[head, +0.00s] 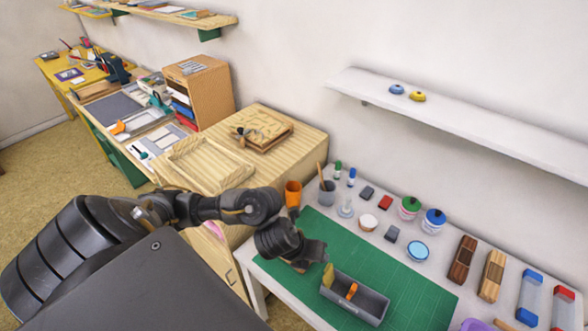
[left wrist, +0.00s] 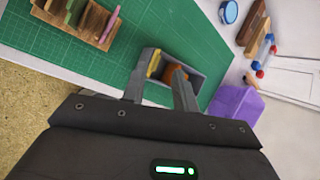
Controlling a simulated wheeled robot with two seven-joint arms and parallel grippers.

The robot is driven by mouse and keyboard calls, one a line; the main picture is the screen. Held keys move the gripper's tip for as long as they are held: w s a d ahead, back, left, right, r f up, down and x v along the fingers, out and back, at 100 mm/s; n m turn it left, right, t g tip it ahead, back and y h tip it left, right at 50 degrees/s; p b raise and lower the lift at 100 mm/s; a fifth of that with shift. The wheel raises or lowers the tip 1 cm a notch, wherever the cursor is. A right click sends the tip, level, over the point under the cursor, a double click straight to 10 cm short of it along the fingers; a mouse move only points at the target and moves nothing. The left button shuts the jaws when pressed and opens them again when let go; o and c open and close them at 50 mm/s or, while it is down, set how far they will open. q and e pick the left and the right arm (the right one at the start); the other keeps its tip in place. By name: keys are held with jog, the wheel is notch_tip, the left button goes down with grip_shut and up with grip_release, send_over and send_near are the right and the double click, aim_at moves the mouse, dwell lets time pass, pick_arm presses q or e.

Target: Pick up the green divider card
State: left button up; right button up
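In the left wrist view, a wooden rack (left wrist: 92,30) stands on the green mat at the upper left. It holds a green card (left wrist: 75,12) and a pink piece (left wrist: 111,23); the top of the rack is cut off by the frame. I cannot make out the rack in the head view. My left gripper (left wrist: 160,80) is open, its fingers apart, above the near end of the grey tray, and away from the rack. In the head view my left gripper (head: 308,262) hangs over the mat beside the tray. My right gripper is not in view.
The grey tray (head: 370,306) on the green mat (head: 408,283) holds a yellow piece (head: 328,275) and an orange piece (head: 351,292). An orange cup (head: 293,192), a grey cup (head: 327,192), jars and wooden blocks line the back. The mat right of the tray is clear.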

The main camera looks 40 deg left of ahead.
pick_arm(q)
jog(key=a+m+g+y, duration=0.25)
jog(key=a+m, duration=0.25)
jog(key=a, duration=0.6)
jog(key=shift+t, duration=0.45)
jog(key=shift+w+b+x, duration=0.15)
jog(key=shift+b+x, duration=1.05)
jog(key=shift+x, duration=1.45)
jog(key=shift+w+b+x, duration=0.15)
jog(key=shift+b+x, duration=1.05)
jog(key=shift+x, duration=1.45)
jog(key=shift+r, duration=0.15)
jog(key=shift+c, duration=0.3)
grip_shut()
